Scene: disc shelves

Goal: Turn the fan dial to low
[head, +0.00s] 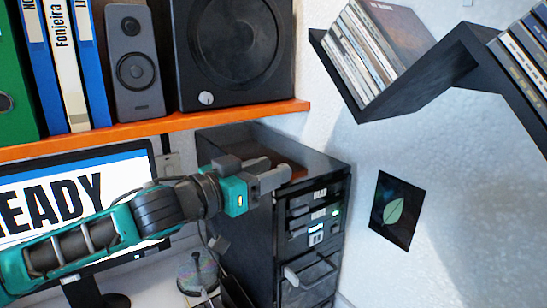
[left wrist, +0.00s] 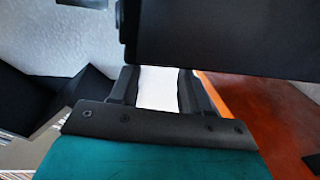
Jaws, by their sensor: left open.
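The fan is a black box (head: 280,60) with a round grille, standing at the right end of the orange shelf. Its small pale dial (head: 206,98) is at the lower left of its front; I cannot read its setting. My left gripper (head: 281,170) is below the shelf and to the right of the dial, apart from it, in front of a black cabinet. In the left wrist view its two fingers (left wrist: 158,88) are spread, with a pale area between them. A large dark box, seemingly the fan (left wrist: 220,35), fills the top there; the dial does not show. My right gripper is not in view.
The orange shelf (head: 150,130) also carries a grey speaker (head: 135,65) and several binders (head: 62,65). Below are a monitor (head: 70,195) and the black cabinet (head: 262,225). A dark zigzag disc shelf (head: 420,80) hangs on the right wall.

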